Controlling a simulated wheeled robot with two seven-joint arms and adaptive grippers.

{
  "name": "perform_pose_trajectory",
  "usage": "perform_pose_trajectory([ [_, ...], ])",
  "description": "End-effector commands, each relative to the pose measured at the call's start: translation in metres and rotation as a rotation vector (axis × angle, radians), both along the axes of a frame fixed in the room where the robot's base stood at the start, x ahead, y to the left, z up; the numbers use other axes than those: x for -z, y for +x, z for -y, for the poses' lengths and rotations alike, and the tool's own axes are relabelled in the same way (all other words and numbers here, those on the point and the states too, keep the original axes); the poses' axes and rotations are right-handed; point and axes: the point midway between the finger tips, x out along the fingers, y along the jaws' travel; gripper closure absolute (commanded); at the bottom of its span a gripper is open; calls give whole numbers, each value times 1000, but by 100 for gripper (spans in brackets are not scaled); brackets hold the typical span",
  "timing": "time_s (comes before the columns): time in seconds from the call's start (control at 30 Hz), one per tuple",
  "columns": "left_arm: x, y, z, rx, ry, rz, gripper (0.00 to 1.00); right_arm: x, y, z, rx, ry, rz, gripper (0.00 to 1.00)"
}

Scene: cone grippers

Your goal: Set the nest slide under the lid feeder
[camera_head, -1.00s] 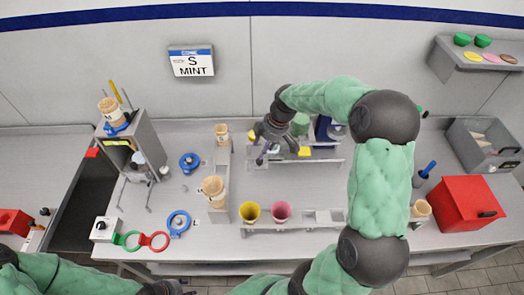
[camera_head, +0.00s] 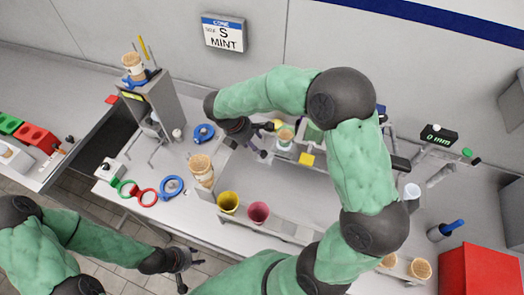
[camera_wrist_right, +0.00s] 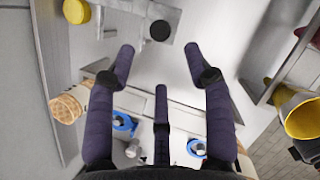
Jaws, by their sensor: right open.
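I cannot tell for sure which parts are the nest slide and the lid feeder. A grey rail fixture at the back middle carries a yellow block (camera_head: 305,159) and a small cup-like piece (camera_head: 285,138); my right arm hides part of it. My right gripper (camera_head: 262,140) is open and empty beside this fixture, on its left. In the right wrist view its three dark fingers (camera_wrist_right: 160,75) are spread, with a grey plate bearing a black knob (camera_wrist_right: 160,30) beyond them. My left gripper (camera_head: 184,268) is low in front of the table; its opening is unclear.
A grey tower (camera_head: 152,105) stands at the left. A yellow cup (camera_head: 228,203) and a pink cup (camera_head: 258,212) sit on a front rail. A cone holder (camera_head: 201,168) stands behind them. A display reading 0 mm (camera_head: 438,135) and a red box (camera_head: 480,270) are at the right.

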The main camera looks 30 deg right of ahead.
Motion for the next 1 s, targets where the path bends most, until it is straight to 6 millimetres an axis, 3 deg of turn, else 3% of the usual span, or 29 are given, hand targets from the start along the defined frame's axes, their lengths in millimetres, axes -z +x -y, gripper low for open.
perform_pose_trajectory([
  [0.2, 8, 0, 0, 0, 0, -1, 60, 39, -2, 16, 2, 0, -3, 48],
  [0.4, 12, 0, 0, 0, 0, -1, 60, 64, -3, 26, 2, 2, -2, 48],
  [0.87, 13, 0, 0, 0, 0, -1, 60, 74, -2, 31, 1, 2, 1, 48],
  [1.0, 13, 0, 0, 0, 0, -1, 60, 74, -3, 31, 1, 2, 0, 82],
])
